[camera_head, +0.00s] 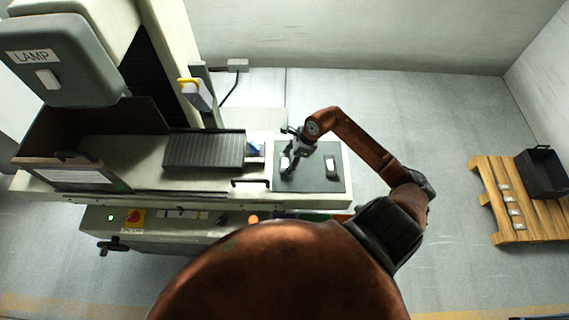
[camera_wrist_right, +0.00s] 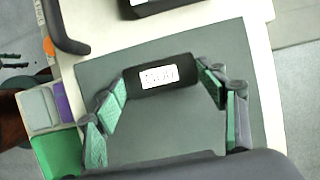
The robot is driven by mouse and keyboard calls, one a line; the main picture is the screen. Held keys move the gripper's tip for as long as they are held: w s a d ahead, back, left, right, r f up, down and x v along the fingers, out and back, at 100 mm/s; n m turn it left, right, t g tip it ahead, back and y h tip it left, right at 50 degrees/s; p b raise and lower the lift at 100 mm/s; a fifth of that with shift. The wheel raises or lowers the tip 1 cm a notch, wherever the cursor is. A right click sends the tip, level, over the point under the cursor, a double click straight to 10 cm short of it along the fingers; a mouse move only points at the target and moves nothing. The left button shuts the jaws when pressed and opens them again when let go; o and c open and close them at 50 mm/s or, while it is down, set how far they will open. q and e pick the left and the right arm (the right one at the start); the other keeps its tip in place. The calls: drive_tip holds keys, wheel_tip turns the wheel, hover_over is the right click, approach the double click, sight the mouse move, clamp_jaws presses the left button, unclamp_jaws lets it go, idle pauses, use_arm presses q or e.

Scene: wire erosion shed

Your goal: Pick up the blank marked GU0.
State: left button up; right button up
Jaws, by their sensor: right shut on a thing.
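My right gripper (camera_head: 289,164) is over the left part of a dark grey mat (camera_head: 312,183) on the machine's bed. In the wrist view its green-padded fingers (camera_wrist_right: 162,95) are shut on the two ends of a black blank (camera_wrist_right: 140,91) with a white label. The label's print is too blurred to read surely. I cannot tell whether the blank rests on the mat or is just clear of it. A second dark blank with a white label (camera_head: 332,167) lies on the right part of the mat. My left gripper is not in view.
A ribbed grey plate (camera_head: 203,150) and a black handle (camera_head: 250,182) are left of the mat. The machine's column and lamp head (camera_head: 62,60) rise at the left. A wooden pallet (camera_head: 495,190) with a black crate (camera_head: 543,174) stands at the right; floor between is clear.

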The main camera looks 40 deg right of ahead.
drive_tip(key=c, duration=0.8)
drive_tip(key=shift+r, duration=0.1)
drive_tip(key=shift+c, duration=0.4)
